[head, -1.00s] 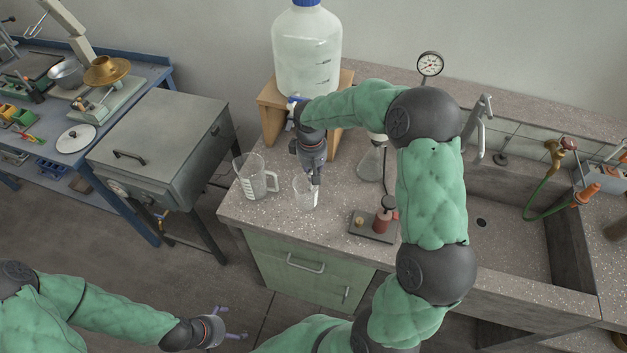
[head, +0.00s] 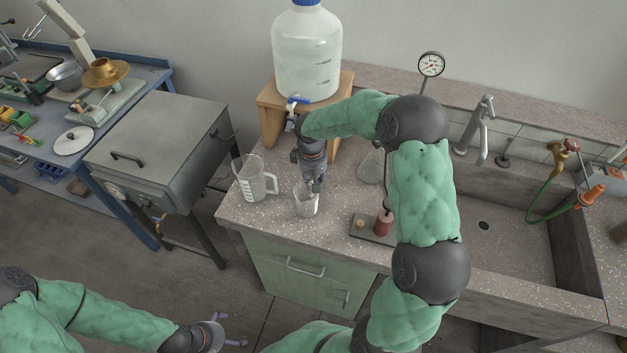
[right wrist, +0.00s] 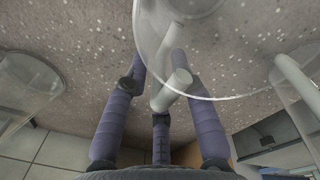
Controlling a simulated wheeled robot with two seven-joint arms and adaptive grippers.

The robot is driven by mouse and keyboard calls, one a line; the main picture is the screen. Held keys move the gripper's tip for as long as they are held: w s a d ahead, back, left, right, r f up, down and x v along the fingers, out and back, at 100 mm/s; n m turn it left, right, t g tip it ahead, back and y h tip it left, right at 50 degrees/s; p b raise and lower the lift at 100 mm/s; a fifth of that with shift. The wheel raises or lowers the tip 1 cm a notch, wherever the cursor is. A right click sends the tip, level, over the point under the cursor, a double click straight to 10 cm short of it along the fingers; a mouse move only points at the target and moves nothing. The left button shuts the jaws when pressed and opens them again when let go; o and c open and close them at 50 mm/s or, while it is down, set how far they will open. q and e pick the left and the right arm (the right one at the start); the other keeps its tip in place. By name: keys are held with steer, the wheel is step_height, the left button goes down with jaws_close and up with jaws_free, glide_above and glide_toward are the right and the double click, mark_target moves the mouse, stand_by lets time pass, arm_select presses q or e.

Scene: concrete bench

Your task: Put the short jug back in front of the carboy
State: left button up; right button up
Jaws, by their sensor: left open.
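The short jug (head: 306,205), small and clear, stands on the bench near its front left edge. My right gripper (head: 314,188) is over it from above. In the right wrist view, the fingers of the right gripper (right wrist: 160,85) are around the short jug's pale handle (right wrist: 176,88), beside its clear wall; whether they press on it is unclear. The carboy (head: 307,55), clear with a blue cap and tap, sits on a wooden stand (head: 270,115) behind. My left gripper (head: 232,328) is open and empty, low in front of the bench.
A taller clear jug (head: 250,182) with a handle stands just left of the short jug. A conical flask (head: 371,165) is to the right. A small dark tray with a red-brown item (head: 383,224) lies nearer the sink (head: 500,245).

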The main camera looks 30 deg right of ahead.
steer(key=shift+r, duration=0.1)
steer(key=r+p, duration=0.1)
steer(key=r, duration=0.3)
steer(key=r+p, duration=0.1)
steer(key=r, duration=0.3)
steer(key=r+p, duration=0.1)
steer(key=r, duration=0.3)
steer(key=shift+a+r+p, duration=0.1)
steer(key=shift+a+p, duration=0.2)
steer(key=shift+p, duration=0.1)
